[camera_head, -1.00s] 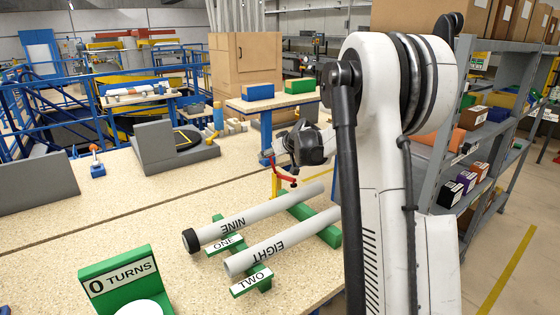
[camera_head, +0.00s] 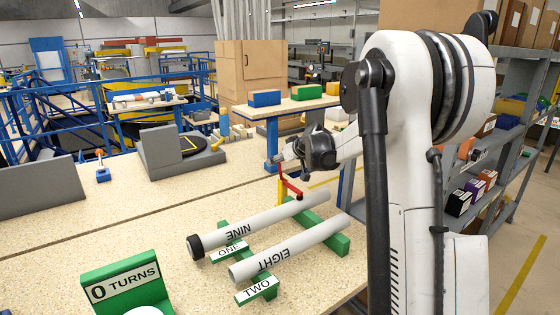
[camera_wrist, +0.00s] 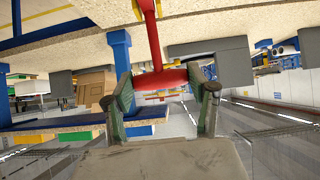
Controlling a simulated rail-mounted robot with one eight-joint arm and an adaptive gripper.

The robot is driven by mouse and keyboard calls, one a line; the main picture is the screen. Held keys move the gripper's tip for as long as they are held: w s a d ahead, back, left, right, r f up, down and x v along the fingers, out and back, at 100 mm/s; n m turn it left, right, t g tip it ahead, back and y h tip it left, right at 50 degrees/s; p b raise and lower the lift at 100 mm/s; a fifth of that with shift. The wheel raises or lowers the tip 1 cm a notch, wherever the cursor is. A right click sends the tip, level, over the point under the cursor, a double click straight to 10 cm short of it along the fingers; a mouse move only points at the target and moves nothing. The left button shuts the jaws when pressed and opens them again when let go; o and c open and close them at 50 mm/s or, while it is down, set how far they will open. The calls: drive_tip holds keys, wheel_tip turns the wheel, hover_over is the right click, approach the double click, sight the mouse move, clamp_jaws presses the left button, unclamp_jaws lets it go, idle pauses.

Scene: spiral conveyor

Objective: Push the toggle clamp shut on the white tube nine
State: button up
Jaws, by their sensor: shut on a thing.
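The white tube NINE (camera_head: 262,221) lies on green supports, with a black cap (camera_head: 195,246) on its near end. The toggle clamp (camera_head: 284,183) stands by its far end, with a yellow post and a red arm. The red arm's tip is at the tube's upper side; I cannot tell whether it touches. My gripper (camera_head: 280,159) is at the top of the clamp. In the wrist view my gripper (camera_wrist: 165,92) is shut on the clamp's red handle (camera_wrist: 158,80), which lies crosswise between the fingers. The tube is not clear in the wrist view.
The white tube EIGHT (camera_head: 290,250) lies parallel on the right, with no clamp seen on it. A green 0 TURNS sign (camera_head: 120,285) stands at the front left. A grey fixture (camera_head: 175,155) stands behind.

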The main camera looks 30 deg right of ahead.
drive_tip(key=o, duration=1.7)
drive_tip(key=shift+f, duration=0.1)
drive_tip(key=shift+s, duration=0.15)
drive_tip(key=v, duration=1.2)
